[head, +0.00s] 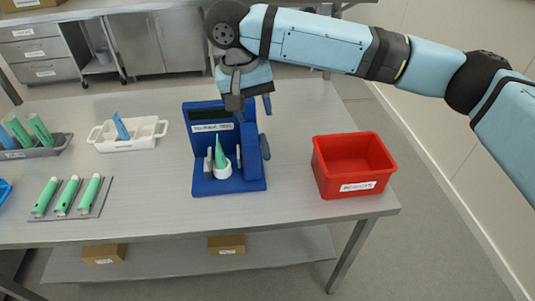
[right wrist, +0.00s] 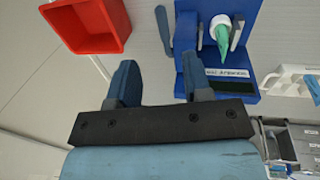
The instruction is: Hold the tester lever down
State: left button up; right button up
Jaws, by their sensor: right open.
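The blue tester (head: 203,117) stands on the metal table, with a labelled upright panel at its back. A green tube (head: 219,152) stands point up in the tester's white round holder (head: 222,169), between grey jaws. The lever (head: 264,147) is a grey-blue bar on the tester's right side; the right wrist view shows the lever (right wrist: 163,30) standing apart from the blue housing. My right gripper (head: 251,104) is above and behind the tester's right part, open and empty, not touching the lever. Its spread fingers show in the right wrist view (right wrist: 160,82). My left gripper is out of view.
A red bin (head: 353,188) stands right of the tester. Left are a white compartment tray (head: 143,144) holding a blue piece, a flat grey tray (head: 97,213) with three green tubes, and a grey rack (head: 45,151) with green tubes. The table between tester and bin is clear.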

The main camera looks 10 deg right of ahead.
aim_at(266, 153)
jog(key=f, duration=0.4)
jog(key=d+f, duration=0.1)
jog(key=f, duration=0.3)
jog(key=d+f, duration=0.1)
jog(key=f, duration=0.4)
jog(key=shift+d, duration=0.25)
grip_shut()
